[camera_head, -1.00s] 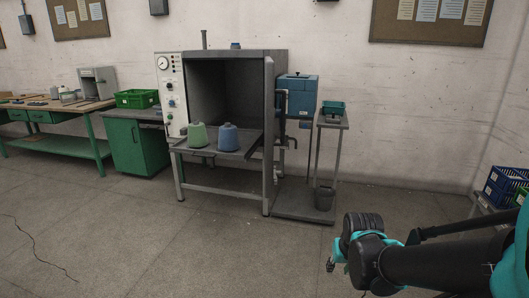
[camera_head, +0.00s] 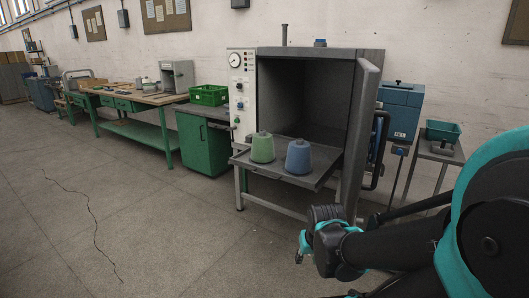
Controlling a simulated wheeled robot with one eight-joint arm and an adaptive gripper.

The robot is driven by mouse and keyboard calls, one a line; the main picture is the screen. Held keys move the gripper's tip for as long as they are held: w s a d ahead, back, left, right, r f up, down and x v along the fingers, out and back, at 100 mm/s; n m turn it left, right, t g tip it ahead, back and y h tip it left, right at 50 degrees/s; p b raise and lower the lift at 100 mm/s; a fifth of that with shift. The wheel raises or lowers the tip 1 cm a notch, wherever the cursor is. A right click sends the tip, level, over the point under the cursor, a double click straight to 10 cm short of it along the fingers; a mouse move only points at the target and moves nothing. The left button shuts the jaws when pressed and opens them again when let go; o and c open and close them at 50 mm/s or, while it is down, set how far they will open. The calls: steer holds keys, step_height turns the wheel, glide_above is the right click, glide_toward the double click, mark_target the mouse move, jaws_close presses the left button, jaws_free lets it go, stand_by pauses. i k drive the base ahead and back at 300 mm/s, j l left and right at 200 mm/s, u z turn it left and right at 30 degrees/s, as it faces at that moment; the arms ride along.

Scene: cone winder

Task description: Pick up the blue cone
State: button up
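The blue cone (camera_head: 298,156) stands upright on the grey shelf (camera_head: 276,172) in front of the open chamber. A green cone (camera_head: 262,147) stands upright just left of it, with a small gap. My gripper (camera_head: 301,247) is low in front of the shelf, below the blue cone and well apart from it. Its fingers are small and partly turned away, so whether they are open or shut does not show clearly.
The chamber door (camera_head: 360,140) stands open to the right of the shelf. A green cabinet (camera_head: 203,145) with a green crate (camera_head: 209,95) is to the left.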

mark_target(299, 154)
steer(key=i+j+z, duration=0.3)
steer(key=i+j, duration=0.6)
